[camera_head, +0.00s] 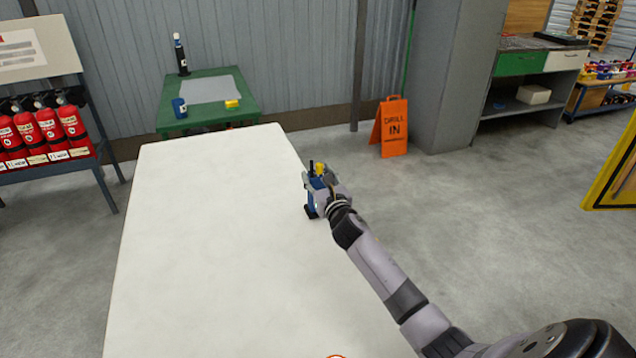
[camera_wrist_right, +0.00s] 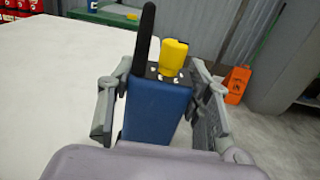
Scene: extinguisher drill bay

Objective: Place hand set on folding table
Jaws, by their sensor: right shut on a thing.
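The hand set is a blue radio (camera_head: 314,198) with a black antenna and a yellow knob on top. My right gripper (camera_head: 325,190) is shut on it, at the right edge of the white folding table (camera_head: 200,230). In the right wrist view the hand set (camera_wrist_right: 157,108) stands upright between the two fingers of my right gripper (camera_wrist_right: 160,110). Its lower part is hidden there by the gripper body. In the head view its dark base shows near the table edge; I cannot tell whether it touches the top. My left gripper is not in view.
The white tabletop is almost bare. A green table (camera_head: 245,92) behind holds a blue can (camera_head: 180,108), a yellow block (camera_head: 231,104) and a dark bottle (camera_head: 181,54). Red extinguishers (camera_head: 50,127) stand on a rack at left. An orange sign (camera_head: 391,128) stands on the floor.

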